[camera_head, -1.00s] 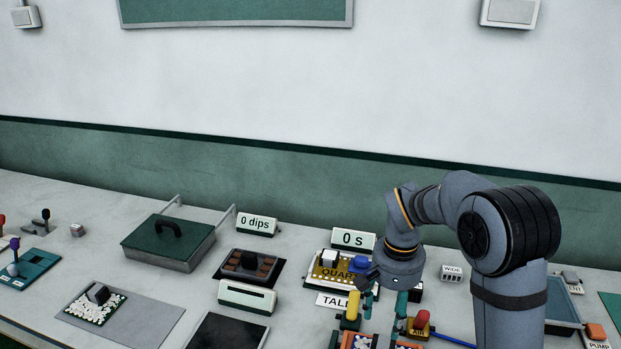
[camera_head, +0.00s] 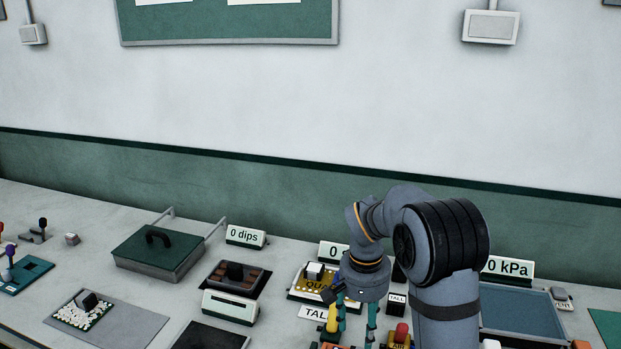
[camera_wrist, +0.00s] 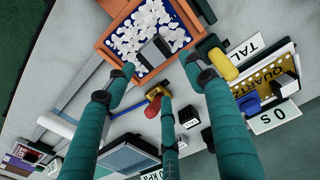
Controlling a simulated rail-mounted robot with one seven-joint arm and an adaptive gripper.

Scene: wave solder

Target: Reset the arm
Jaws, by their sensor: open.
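My gripper (camera_head: 352,327) hangs fingers down over the front of the bench, at the right of centre in the head view. In the wrist view my teal-covered fingers (camera_wrist: 165,82) are spread apart with nothing between their tips. Beyond the tips are an orange-rimmed tray (camera_wrist: 108,38) of white pieces with a dark-and-grey block in it, and a red knob (camera_wrist: 153,107) on a yellow base. In the head view the fingers stand beside a yellow knob (camera_head: 332,318) and a red knob (camera_head: 402,333). The fingertips are cut off by the lower edge of the head view.
A gold board (camera_head: 309,285) with blocks sits just left of my gripper. Behind my arm are a partly hidden "0" sign (camera_head: 332,252) and a "0 kPa" sign (camera_head: 507,268). A green-lidded box (camera_head: 158,251) and a "0 dips" sign (camera_head: 246,237) stand farther left.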

